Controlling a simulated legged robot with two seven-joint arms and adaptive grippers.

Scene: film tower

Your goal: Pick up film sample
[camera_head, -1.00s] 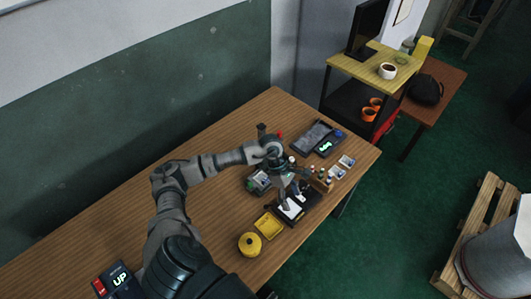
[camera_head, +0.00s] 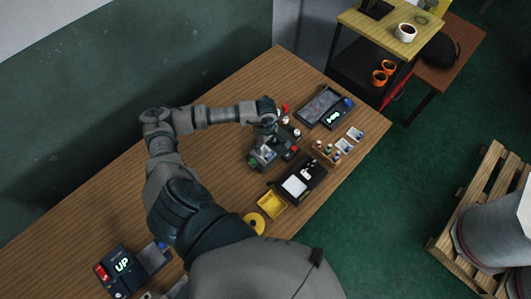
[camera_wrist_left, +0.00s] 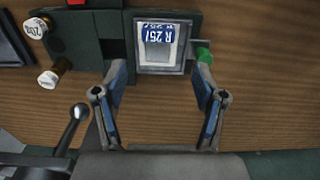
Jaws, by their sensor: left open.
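A small square piece with a blue-and-white label (camera_wrist_left: 156,35), apparently the film sample, sits in a grey frame on a dark green device (camera_wrist_left: 105,28). The label's lettering appears upside down. My left gripper (camera_wrist_left: 160,78) is open and empty, its two fingers apart just in front of the frame, one toward each side. In the head view, my left gripper (camera_head: 266,138) is low over the small device (camera_head: 262,158) on the wooden table, and its fingers partly hide it. My right gripper is not in view.
A black tray with a white pad (camera_head: 295,186), a yellow tray (camera_head: 271,204) and a yellow round container (camera_head: 254,222) stand in front. A wooden rack of small bottles (camera_head: 325,150) is to the right.

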